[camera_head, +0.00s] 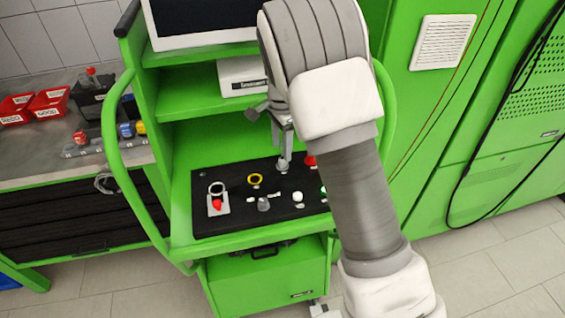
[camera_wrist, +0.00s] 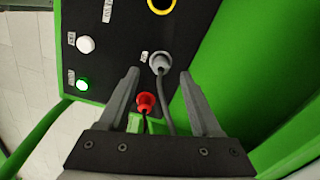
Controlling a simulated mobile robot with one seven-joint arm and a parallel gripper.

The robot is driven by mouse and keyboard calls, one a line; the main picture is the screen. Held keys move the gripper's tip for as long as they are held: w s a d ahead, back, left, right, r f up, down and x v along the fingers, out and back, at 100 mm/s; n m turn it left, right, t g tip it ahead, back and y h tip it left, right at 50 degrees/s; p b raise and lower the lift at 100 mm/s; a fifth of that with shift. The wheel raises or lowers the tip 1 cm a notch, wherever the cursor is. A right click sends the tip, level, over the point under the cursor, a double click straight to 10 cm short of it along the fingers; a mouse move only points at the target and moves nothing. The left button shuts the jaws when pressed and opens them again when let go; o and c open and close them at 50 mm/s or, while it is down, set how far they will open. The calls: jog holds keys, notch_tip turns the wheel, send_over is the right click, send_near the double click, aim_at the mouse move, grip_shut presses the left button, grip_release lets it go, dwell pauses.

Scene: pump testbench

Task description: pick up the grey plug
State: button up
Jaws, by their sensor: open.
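The grey plug (camera_wrist: 160,64) sits in the dark panel in the wrist view, with a grey cable running from it toward me between my fingers. It also shows in the head view (camera_head: 283,166), just below my gripper (camera_head: 283,139). In the wrist view my gripper (camera_wrist: 159,73) is open, with one finger on each side of the plug in the picture. I cannot tell whether the fingers touch it. A red plug (camera_wrist: 146,102) with a dark cable is close by, also between the fingers in the picture; in the head view it is partly hidden by my arm.
A bench with red bins (camera_head: 49,101) stands left.

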aim_at(282, 158)
jog(key=shift+w+d+f, duration=0.1)
jog(key=shift+w+f, duration=0.05)
jog(key=shift+f, duration=1.75)
grip_shut()
